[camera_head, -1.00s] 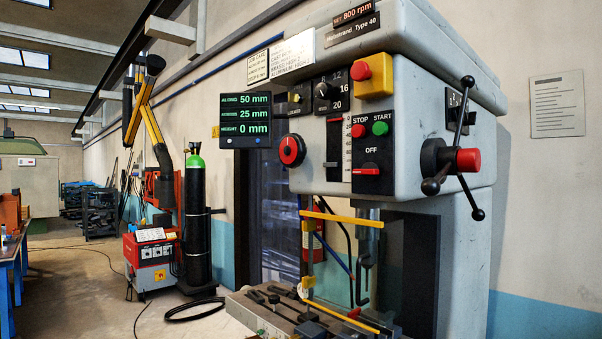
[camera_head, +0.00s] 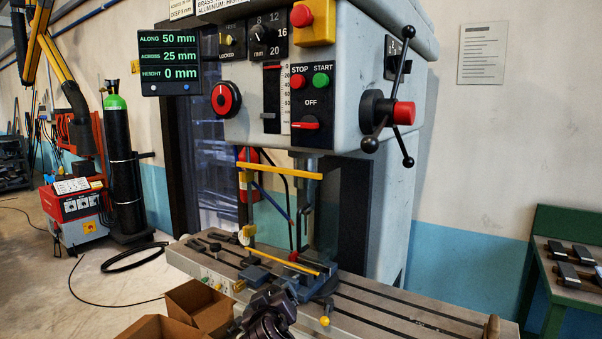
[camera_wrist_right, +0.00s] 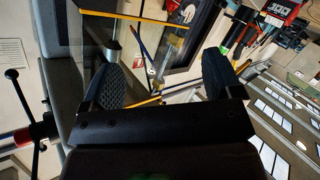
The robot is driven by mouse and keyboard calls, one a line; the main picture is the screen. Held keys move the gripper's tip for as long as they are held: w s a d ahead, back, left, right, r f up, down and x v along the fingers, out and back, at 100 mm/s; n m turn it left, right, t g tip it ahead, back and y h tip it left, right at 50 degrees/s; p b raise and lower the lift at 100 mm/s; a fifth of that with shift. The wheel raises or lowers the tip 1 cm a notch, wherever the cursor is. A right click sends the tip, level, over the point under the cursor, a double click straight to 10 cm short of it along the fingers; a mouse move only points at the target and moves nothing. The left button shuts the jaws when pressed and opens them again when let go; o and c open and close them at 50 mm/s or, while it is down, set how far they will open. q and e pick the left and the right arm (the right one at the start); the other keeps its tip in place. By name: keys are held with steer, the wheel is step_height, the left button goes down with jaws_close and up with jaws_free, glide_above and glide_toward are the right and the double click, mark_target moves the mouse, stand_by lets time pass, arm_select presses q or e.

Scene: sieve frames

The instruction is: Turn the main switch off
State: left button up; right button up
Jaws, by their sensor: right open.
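The machine's control panel (camera_head: 313,80) shows in the head view, with a red STOP button and a green START button. Below them is a red-handled switch (camera_head: 305,124) under the word OFF; its handle lies about level. A round red knob (camera_head: 225,99) sits on the machine front to the left. No label names either one as the main switch. A dark gripper, seemingly my right one (camera_head: 268,306), is low in front of the machine table, well below the panel. The right wrist view shows its two fingers (camera_wrist_right: 165,77) wide apart with nothing between them. My left gripper is not in view.
The machine table (camera_head: 385,307) carries a vise and small parts. Cardboard boxes (camera_head: 200,305) stand in front of it. A three-armed lever (camera_head: 388,112) sticks out right of the panel. A yellow bar (camera_head: 280,170) hangs under the head. A readout screen (camera_head: 168,62) is at the left.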

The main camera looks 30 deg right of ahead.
step_height(320, 180, up, 23)
steer(key=w+m+g+h+p, duration=0.1)
steer(key=m+g+h+p, duration=0.1)
steer(key=m+h, duration=0.4)
steer(key=m+g+h+p, duration=0.2)
steer(key=m+g, duration=0.2)
steer(key=m, duration=0.3)
glide_toward(302, 126)
steer(key=p+x, duration=0.2)
steer(key=x, duration=0.7)
steer(key=shift+d+p, duration=0.2)
steer(key=shift+p, duration=0.15)
